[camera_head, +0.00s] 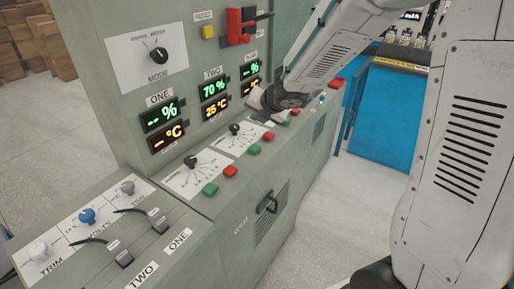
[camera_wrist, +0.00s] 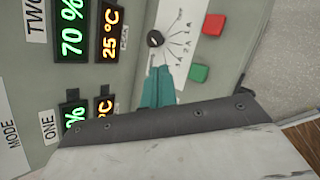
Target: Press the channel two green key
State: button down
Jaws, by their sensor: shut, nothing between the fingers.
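The channel two green key (camera_head: 254,149) is a small green block on the front edge of the console, below the TWO display. It also shows in the wrist view (camera_wrist: 198,73), beside the channel two red key (camera_wrist: 213,24). That red key (camera_head: 269,136) sits just beyond the green one. My gripper (camera_wrist: 160,74) shows as teal fingers, shut and empty, left of the green key and below the dial knob in the wrist view. In the head view the fingertips are hidden behind my wrist. The fingers appear apart from the key.
The channel two dial knob (camera_head: 234,128) stands near the fingers. Channel one's green key (camera_head: 210,189) and red key (camera_head: 230,171) lie nearer. The TWO display (camera_head: 213,88) reads 70% and 25 °C. A red lever (camera_head: 236,25) juts from the upright panel. Levers (camera_head: 120,253) stand at left.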

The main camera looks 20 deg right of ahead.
aim_at(256, 149)
jog(key=shift+a, duration=0.1)
jog(key=shift+f, duration=0.1)
dwell(0.3)
jog(key=shift+s+f, duration=0.1)
jog(key=shift+f, duration=4.15)
jog(key=shift+f, duration=0.45)
jog(key=shift+f, duration=0.4)
jog(key=shift+r, duration=0.85)
